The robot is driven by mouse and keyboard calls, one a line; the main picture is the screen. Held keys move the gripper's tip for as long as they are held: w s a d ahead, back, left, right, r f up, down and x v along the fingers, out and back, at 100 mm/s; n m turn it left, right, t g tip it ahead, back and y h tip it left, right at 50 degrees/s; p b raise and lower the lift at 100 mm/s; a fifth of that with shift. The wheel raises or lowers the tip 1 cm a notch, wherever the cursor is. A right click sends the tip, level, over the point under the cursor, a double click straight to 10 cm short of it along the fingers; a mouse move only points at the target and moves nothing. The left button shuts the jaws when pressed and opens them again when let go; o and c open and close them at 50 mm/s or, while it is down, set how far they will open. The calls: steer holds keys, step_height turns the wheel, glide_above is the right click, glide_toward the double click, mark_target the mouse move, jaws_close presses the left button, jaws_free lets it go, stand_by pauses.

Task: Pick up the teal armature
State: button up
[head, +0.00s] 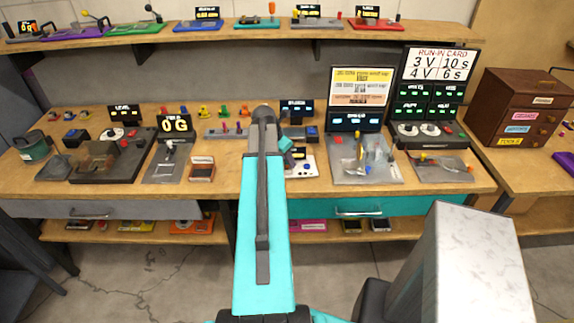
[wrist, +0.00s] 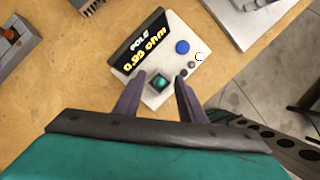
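The teal armature (wrist: 159,82) is a small dark teal piece on the white meter (wrist: 186,60) in the wrist view. The meter's black display reads "POLE 0.95 ohm". My gripper (wrist: 160,80) is open, with one finger on each side of the armature in this view. I cannot tell how far above it the fingertips are, and no contact shows. In the head view my arm covers part of the white meter (head: 304,166), and I cannot make out the armature there.
A grey fixture (head: 364,172) stands right of the meter, and a wooden-edged tray (head: 201,171) stands to its left. A run-in card (head: 440,64) and a brown drawer cabinet (head: 518,108) are farther right. Bare wooden benchtop (wrist: 90,90) lies left of the meter.

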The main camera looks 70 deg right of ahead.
steer(key=shift+s+d+f, duration=0.15)
steer(key=shift+d+f, duration=0.05)
steer(key=shift+f, duration=0.4)
jaws_close()
